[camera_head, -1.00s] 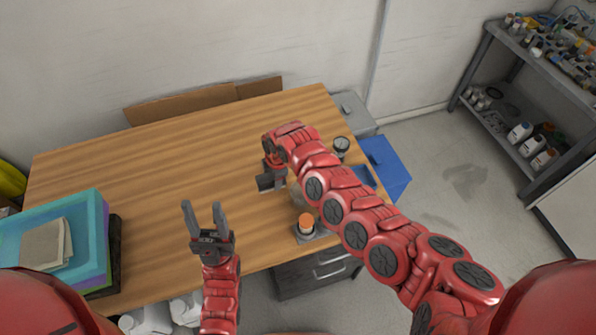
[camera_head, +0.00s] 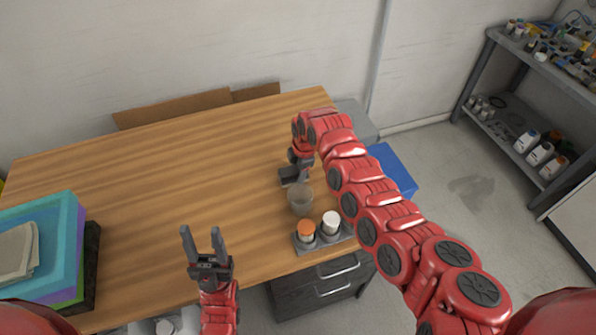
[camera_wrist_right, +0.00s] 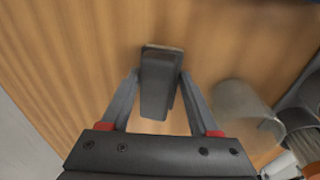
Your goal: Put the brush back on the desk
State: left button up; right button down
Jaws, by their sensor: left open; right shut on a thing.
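The brush (camera_wrist_right: 160,85) is a dark grey block with a tan edge at its far end. My right gripper (camera_wrist_right: 160,76) is shut on it, one finger on each side. In the head view the brush (camera_head: 289,174) shows as a small dark piece below my right gripper (camera_head: 297,170), over the right part of the wooden desk (camera_head: 170,180). I cannot tell whether it touches the desk top. My left gripper (camera_head: 201,240) is open and empty, over the desk's front part.
A translucent cup (camera_head: 301,200) stands close to the brush. In front of it a grey holder (camera_head: 303,247) carries an orange-capped bottle (camera_head: 306,231) and a white-capped bottle (camera_head: 331,222). Stacked trays (camera_head: 62,225) fill the desk's left front. The desk's middle is clear.

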jog(key=shift+c, duration=0.6)
grip_release()
jog(key=shift+f, duration=0.15)
jog(key=shift+r, duration=0.25)
jog(key=b+v, duration=0.3)
jog(key=v, duration=0.9)
jog(key=shift+a, duration=0.1)
